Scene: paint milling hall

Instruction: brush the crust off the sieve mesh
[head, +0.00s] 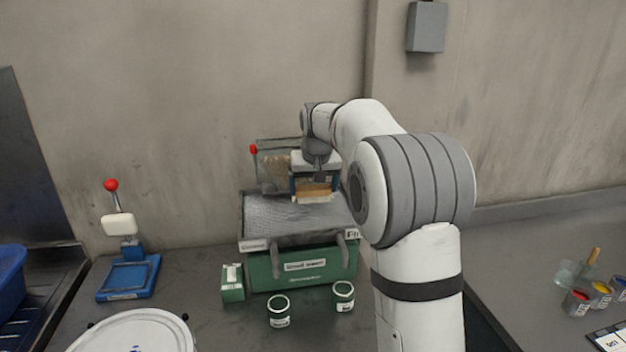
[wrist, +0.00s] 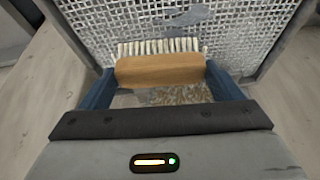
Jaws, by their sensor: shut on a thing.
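The sieve mesh (head: 285,217) is a grey wire screen in a metal frame, lying on top of a green machine (head: 300,265). In the wrist view the mesh (wrist: 90,20) fills the top of the picture, with pale crossing wires. My gripper (head: 313,190) is over the back part of the mesh. It is shut on a brush with a wooden block (wrist: 160,70) and pale bristles (wrist: 160,47). The bristles lie over the mesh; I cannot tell whether they touch it. Brownish flecks (wrist: 175,95) show below the block, between my fingers. My arm hides the right of the mesh.
A blue stand with a red-knobbed lever (head: 125,270) is at the left. A round white lid (head: 130,335) is at the front left. Colour pots (head: 600,293) stand far right.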

